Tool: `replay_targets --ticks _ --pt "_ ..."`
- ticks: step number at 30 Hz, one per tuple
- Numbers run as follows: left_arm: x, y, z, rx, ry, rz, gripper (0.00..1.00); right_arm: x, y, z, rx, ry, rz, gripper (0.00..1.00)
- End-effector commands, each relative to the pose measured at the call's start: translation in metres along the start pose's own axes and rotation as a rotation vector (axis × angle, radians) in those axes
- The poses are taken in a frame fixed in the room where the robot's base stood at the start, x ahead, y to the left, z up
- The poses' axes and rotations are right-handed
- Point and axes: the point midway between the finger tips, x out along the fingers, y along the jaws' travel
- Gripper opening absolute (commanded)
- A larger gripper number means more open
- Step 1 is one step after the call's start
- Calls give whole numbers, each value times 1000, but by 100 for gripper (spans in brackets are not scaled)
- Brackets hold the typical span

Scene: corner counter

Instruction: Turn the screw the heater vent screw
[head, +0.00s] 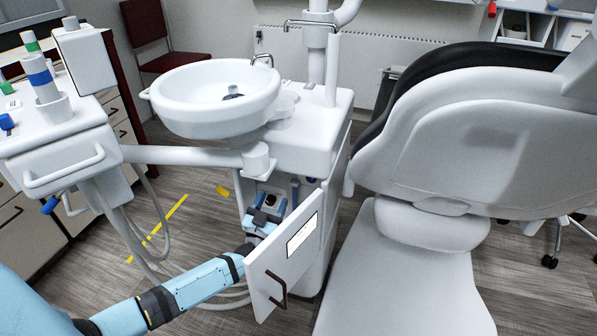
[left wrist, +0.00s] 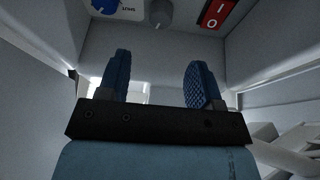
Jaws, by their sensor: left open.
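My left gripper (head: 269,207) reaches into the open cabinet under the basin unit. In the left wrist view its two blue fingers (left wrist: 158,65) are spread apart with nothing between them. A grey round knob (left wrist: 159,12) is on the panel beyond the fingertips, roughly in line with the gap and apart from them. A blue round part (left wrist: 103,5) beside small lettering is at the top left, partly cut off. I cannot tell for certain which of these is the heater vent screw. My right gripper is not in view.
The white cabinet door (head: 272,258) stands open right beside my left arm. A red switch (left wrist: 214,14) marked I and O is to the right of the knob. The white basin (head: 217,97) is above, the dental chair (head: 400,275) to the right, and hoses (head: 127,225) hang at left.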

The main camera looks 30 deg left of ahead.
Motion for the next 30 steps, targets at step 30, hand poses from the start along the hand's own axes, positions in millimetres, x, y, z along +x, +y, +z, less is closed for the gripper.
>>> replay_targets --ticks 30 --pt "130 1 -1 -1 -1 3 59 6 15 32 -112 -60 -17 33"
